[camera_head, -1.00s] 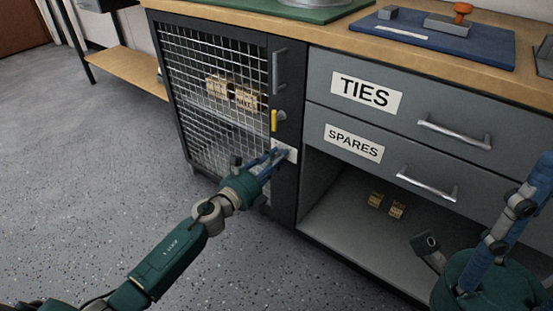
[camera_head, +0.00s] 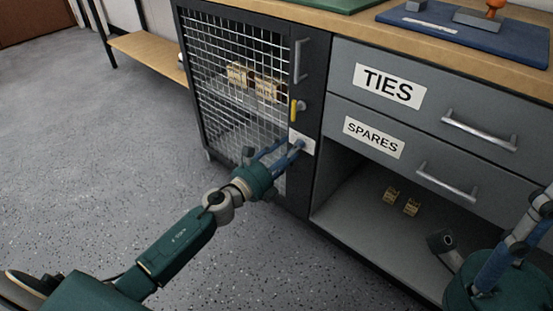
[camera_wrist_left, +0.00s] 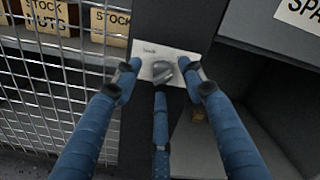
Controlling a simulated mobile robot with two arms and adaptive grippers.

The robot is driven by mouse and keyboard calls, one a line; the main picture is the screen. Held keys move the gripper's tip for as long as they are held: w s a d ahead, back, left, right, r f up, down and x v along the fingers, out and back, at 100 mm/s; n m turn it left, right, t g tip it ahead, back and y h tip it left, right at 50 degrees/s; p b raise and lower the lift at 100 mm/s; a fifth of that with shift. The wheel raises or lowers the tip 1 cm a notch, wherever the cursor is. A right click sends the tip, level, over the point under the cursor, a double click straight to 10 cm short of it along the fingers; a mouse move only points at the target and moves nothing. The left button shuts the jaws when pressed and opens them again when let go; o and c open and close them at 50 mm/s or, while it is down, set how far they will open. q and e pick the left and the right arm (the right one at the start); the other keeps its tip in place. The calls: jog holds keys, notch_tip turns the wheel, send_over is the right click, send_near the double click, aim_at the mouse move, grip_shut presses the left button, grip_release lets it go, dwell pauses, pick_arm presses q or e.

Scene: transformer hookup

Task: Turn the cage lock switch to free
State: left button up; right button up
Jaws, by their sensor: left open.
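The cage lock switch is a grey knob (camera_wrist_left: 163,72) on a small white plate (camera_wrist_left: 178,53), fixed to the dark post beside the cage door (camera_head: 240,90). In the head view the plate (camera_head: 304,141) shows behind my left fingertips. My left gripper (camera_head: 283,152) is open, with its blue fingers pointing at the plate. In the left wrist view its fingertips (camera_wrist_left: 163,80) stand left, right and below the knob; I cannot tell whether they touch it. The small lettering on the plate is not readable. My right gripper (camera_head: 490,240) is at lower right, fingers spread, partly cut off.
A yellow lever (camera_head: 293,110) and a vertical handle (camera_head: 301,62) are above the plate. Boxes (camera_head: 255,80) sit inside the cage. The floor at left is clear.

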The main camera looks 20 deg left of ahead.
pick_arm(q)
jog(key=v, duration=1)
jog(key=shift+s, duration=0.2)
jog(key=shift+a, duration=0.15)
